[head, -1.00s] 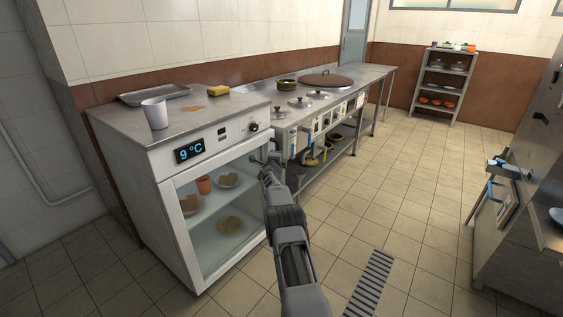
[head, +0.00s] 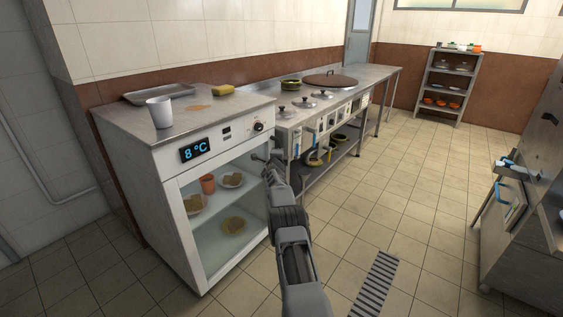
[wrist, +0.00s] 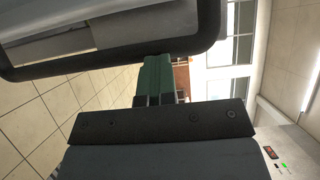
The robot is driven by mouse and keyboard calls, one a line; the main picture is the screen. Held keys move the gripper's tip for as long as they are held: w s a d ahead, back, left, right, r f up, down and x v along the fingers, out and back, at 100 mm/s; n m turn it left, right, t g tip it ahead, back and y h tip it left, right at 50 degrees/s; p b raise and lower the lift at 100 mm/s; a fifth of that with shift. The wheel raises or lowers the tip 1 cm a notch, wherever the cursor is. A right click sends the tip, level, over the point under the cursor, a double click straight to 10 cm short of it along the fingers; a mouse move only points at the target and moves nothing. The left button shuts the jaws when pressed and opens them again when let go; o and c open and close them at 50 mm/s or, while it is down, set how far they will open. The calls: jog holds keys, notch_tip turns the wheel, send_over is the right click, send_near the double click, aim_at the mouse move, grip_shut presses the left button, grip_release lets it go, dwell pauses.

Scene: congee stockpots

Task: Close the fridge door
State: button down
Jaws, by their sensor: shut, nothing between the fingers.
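The fridge (head: 172,160) is a white, waist-high cabinet with a steel top and a blue display reading 8 °C. Its white-framed glass front (head: 222,232) shows plates of food and an orange cup inside. The front looks about flush with the cabinet, but I cannot tell whether a small gap is left at its right edge. My gripper (head: 270,168) is at the upper right edge of the front, seen from behind, with its tips partly hidden. In the wrist view its green fingers (wrist: 155,82) are together with nothing between them.
A steel stove counter (head: 335,92) adjoins on the right. A dark-rimmed panel (wrist: 110,48) is close above the fingers.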

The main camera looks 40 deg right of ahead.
jog(key=s+a+b, duration=0.1)
jog(key=s+a, duration=0.5)
jog(key=s, duration=0.5)
jog(key=shift+s, duration=0.3)
jog(key=s+a+r+m+g+p, duration=0.2)
jog(key=s+a+r+m+p, duration=0.25)
jog(key=r+m, duration=0.3)
jog(key=s+a+r+m+g+p, duration=0.35)
jog(key=r+m+p, duration=0.3)
jog(key=r, duration=0.25)
jog(key=s+a+r+m+g+p, duration=0.25)
jog(key=s+r+m+p, duration=0.25)
jog(key=r+m, duration=0.3)
jog(key=s+a+r+m+y+p, duration=0.4)
jog(key=s+a+m+p, duration=0.2)
jog(key=a, duration=0.3)
jog(key=s+a+r+m+y+p, duration=0.4)
jog(key=s+a+m+p, duration=0.1)
jog(key=s+a+m, duration=0.3)
jog(key=s+a+r+m+g+y+p, duration=0.1)
jog(key=s+a+r+m+y+p, duration=0.3)
jog(key=a, duration=0.6)
jog(key=s+m+y+p, duration=0.1)
jog(key=s+m+p, duration=0.1)
jog(key=s+m, duration=0.1)
jog(key=shift+a+r+m+p, duration=0.3)
jog(key=shift+r+m, duration=0.1)
jog(key=shift+m, duration=0.4)
